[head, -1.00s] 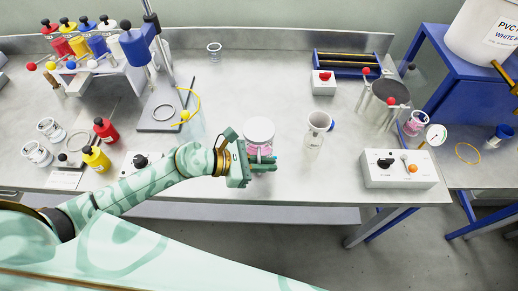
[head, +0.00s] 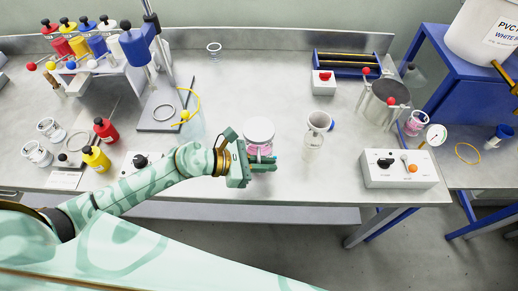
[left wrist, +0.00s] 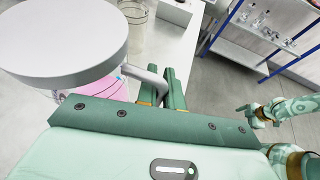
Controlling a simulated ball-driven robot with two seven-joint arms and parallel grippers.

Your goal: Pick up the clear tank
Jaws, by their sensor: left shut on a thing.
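The clear tank (head: 260,149) stands near the front edge of the bench in the head view. It has a wide white lid and pink contents. In the left wrist view its lid (left wrist: 65,38) fills the upper left, with the pink part (left wrist: 100,88) below it. My left gripper (head: 262,164) is at the tank's near side. In the left wrist view its green fingers (left wrist: 165,88) are shut on a bent grey handle (left wrist: 145,76) beside the tank. The lid and gripper hide much of the tank. My right gripper (left wrist: 252,117) shows small at the right of the wrist view.
A clear jug (head: 316,130) stands just right of the tank. A white switch box (head: 399,169) is further right near the edge. A black-knobbed box (head: 142,161) and red and yellow bottles (head: 97,160) are left. Bench behind the tank is clear.

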